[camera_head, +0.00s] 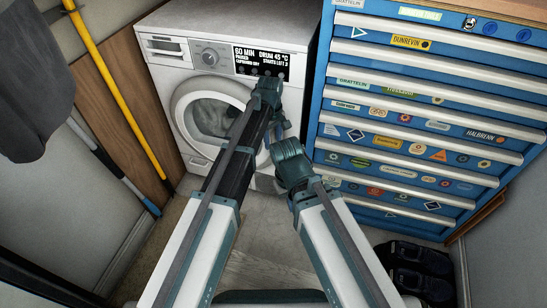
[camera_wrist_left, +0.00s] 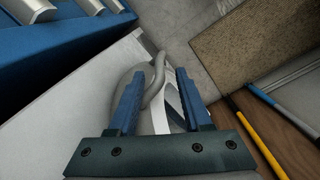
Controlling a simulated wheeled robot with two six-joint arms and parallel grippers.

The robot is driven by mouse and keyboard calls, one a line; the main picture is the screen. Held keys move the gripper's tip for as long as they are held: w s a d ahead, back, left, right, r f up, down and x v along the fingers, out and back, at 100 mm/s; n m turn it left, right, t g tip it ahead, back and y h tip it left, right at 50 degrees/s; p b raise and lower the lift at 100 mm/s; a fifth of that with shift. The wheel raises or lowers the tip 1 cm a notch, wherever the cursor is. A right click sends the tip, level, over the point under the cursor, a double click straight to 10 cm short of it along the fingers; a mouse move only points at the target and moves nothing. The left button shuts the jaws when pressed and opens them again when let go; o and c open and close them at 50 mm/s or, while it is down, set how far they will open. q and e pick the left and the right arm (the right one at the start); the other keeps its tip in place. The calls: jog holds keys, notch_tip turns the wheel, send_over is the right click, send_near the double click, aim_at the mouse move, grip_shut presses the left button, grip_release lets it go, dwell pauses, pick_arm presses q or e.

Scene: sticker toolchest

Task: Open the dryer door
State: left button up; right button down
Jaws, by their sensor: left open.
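The white dryer (camera_head: 170,22) stands at the back, with a lit display and a knob on its panel. Its round door (camera_head: 180,107) has a pale ring around a dark window and looks shut in the head view. My left arm reaches over the door's right part and hides it. My left gripper (camera_wrist_left: 160,72) is open, its two blue fingers on either side of the curved pale door rim (camera_wrist_left: 156,72). I cannot tell whether they touch it.
A blue tool chest (camera_head: 330,92) with stickered drawers stands close on the right. A yellow pole (camera_head: 115,82) and a blue-ended pole (camera_head: 120,172) lean on the left by a brown board (camera_head: 122,110). Dark shoes (camera_head: 415,270) lie at lower right. Bare floor (camera_head: 265,245) lies before the dryer.

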pick_arm(q)
notch_tip(320, 180, down, 6)
jog(key=b, duration=0.5)
jog(key=shift+w+d, duration=0.1)
jog(key=shift+d, duration=0.05)
grip_shut()
dwell(1.1)
